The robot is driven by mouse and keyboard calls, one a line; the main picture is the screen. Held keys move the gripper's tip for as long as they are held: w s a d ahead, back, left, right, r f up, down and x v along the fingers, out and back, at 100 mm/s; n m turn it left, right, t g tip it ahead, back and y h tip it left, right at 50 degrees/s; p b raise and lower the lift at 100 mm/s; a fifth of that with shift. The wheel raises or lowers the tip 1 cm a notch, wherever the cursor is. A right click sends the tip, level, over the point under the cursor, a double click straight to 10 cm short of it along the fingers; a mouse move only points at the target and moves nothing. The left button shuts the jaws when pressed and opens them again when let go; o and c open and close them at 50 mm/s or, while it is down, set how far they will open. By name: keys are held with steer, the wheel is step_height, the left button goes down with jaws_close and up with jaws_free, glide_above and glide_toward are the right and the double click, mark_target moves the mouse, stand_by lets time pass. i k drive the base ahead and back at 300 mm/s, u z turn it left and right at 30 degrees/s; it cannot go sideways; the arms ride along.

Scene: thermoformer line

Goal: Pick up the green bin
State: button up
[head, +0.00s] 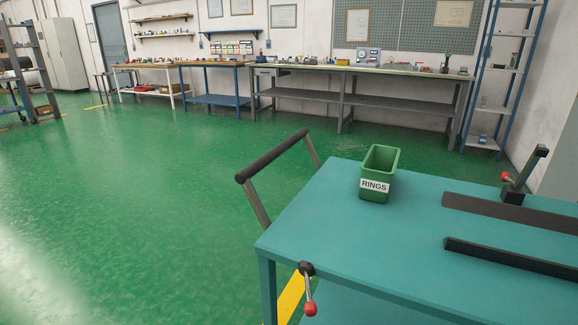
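The green bin (377,160) stands upright on the teal top of a cart (340,235), near the cart's far left part. It is open at the top, and a white label on its front reads "RINGS" (374,185). Its inside is only partly seen, and no contents show. My gripper is not in the head view.
A black push handle (273,155) rises at the cart's left end. Dark rails (510,258) and a red-knobbed lever (507,178) sit on the right; another red-knobbed lever (309,300) hangs at the front edge. Green floor (130,200) lies clear to the left. Workbenches (370,75) line the back wall.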

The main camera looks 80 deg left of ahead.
mark_target(378, 168)
steer(key=u, duration=1.85)
steer(key=k, duration=0.3)
steer(key=u, duration=0.35)
steer(key=i, duration=1.45)
steer(key=z, duration=0.2)
